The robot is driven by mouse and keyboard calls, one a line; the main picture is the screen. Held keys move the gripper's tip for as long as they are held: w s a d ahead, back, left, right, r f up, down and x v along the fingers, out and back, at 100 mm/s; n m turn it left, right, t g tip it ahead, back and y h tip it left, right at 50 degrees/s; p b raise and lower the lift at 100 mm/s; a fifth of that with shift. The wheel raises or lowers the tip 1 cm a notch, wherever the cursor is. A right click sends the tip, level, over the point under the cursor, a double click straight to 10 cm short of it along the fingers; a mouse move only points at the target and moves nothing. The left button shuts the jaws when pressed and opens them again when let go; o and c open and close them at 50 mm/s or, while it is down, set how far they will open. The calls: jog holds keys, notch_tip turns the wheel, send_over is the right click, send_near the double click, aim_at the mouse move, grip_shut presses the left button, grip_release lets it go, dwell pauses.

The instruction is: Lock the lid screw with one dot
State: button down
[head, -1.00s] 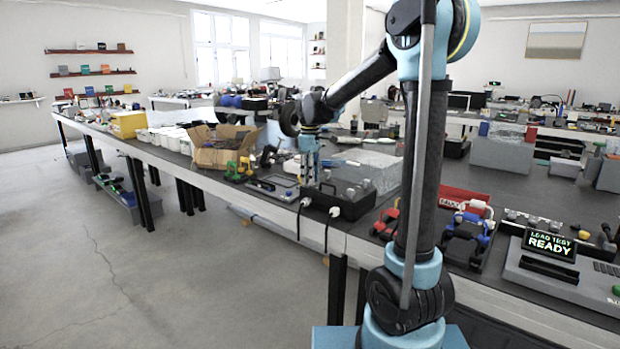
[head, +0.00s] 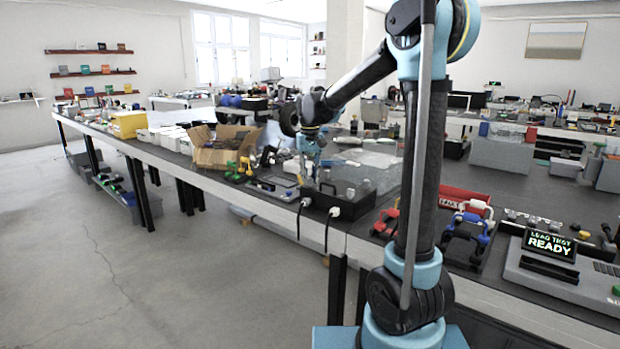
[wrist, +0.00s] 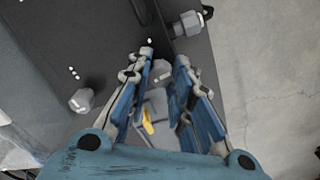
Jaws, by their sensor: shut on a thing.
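A dark box (head: 340,205) with grey knob-like screws on its lid stands at the table's front edge in the head view. My gripper (head: 312,172) points down over the box's left part. In the wrist view my gripper (wrist: 165,57) has its two blue fingers shut on a grey lid screw (wrist: 161,70), partly hidden between them. A single white dot (wrist: 150,40) marks the dark lid beside this screw. Another grey screw (wrist: 80,100) stands on the lid at left, near a group of several white dots (wrist: 73,73).
A grey plug (wrist: 187,24) sits at the box's edge, and two cables hang from the box front. An open cardboard box (head: 222,150) is to the left. A red-and-blue fixture (head: 470,228) and a "READY" display (head: 549,244) are to the right.

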jog(key=shift+w+m, duration=0.15)
jog(key=shift+m, duration=0.95)
jog(key=c, duration=1.4)
grip_release()
jog(key=shift+d, duration=0.1)
jog(key=shift+r, duration=0.6)
notch_tip(320, 180, up, 11)
jog(key=shift+f, duration=0.2)
